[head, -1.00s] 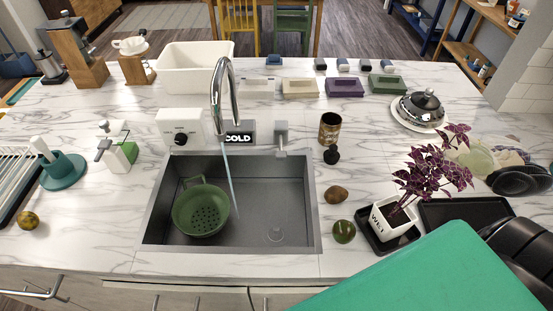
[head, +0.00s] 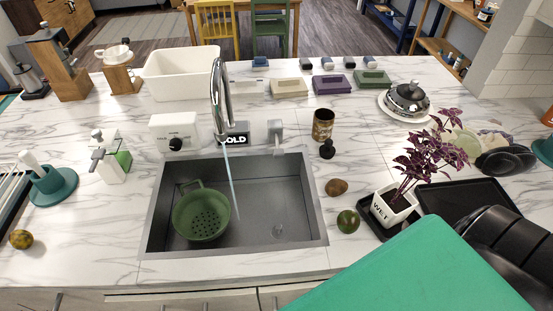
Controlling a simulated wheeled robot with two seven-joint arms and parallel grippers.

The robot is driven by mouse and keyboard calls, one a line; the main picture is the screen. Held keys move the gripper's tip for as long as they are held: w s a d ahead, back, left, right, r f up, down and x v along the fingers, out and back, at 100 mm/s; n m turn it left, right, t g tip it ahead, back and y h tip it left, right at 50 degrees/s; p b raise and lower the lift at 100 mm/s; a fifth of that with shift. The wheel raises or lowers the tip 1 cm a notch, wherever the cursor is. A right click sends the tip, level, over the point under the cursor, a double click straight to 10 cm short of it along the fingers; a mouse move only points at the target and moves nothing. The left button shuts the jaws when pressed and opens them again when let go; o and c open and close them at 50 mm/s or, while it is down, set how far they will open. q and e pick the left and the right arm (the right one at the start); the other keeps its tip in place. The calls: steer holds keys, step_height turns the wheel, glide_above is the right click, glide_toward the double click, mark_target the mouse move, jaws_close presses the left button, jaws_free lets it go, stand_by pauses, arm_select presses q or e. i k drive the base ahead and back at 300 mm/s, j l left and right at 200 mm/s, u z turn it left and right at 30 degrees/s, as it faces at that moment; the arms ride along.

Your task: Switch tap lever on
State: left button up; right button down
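The silver curved tap (head: 218,85) stands behind the sink (head: 270,180), and a thin pale-blue stream (head: 231,180) falls from its spout into the basin. A grey upright lever-like piece (head: 275,133) stands at the sink's back edge, right of the tap. A dark sign (head: 237,140) behind the tap shows "OLD", with its left part covered. Neither gripper shows. A large green panel and black ribbed parts, likely my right arm, fill the lower right corner. Nothing of mine is seen touching the tap or the lever-like piece.
A green colander (head: 201,213) sits in the basin. A white box with a black knob (head: 175,133) stands left of the tap. A can (head: 323,124), a dark green fruit (head: 348,221) and a potted purple plant (head: 395,206) stand to the right. The front-left counter is mostly clear.

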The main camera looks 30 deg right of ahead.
mark_target(278, 153)
steer(key=k+j+z, duration=0.1)
steer(key=j, duration=0.25)
steer(key=k+j, duration=0.15)
steer(key=j, duration=0.15)
steer(key=k+j+z, duration=0.15)
steer(key=j, duration=0.2)
steer(key=k+j+z, duration=0.1)
steer(key=j, duration=0.2)
